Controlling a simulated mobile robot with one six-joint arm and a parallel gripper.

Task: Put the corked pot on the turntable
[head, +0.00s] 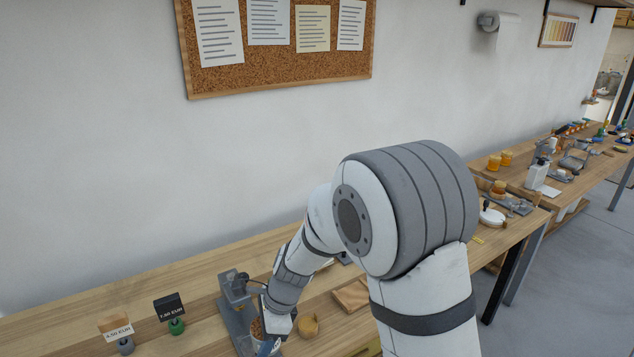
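My gripper (277,326) is low at the bottom of the head view, over the near bench. It is small and partly hidden by its own wrist, so its fingers do not show clearly. A pot with a brown, cork-like top (257,329) is right beside it at the left, partly covered by it and cut by the frame's lower edge. I cannot tell whether they touch. A white round disc (491,216) lies on the bench right of my arm; it may be the turntable, but I cannot tell for sure.
A grey upright device (237,290) stands just left of my gripper. A round tan object (309,325) and a wooden board (351,295) lie to its right. Two price signs (117,330) (169,307) stand at the left. Amber jars (500,160) stand on the farther bench.

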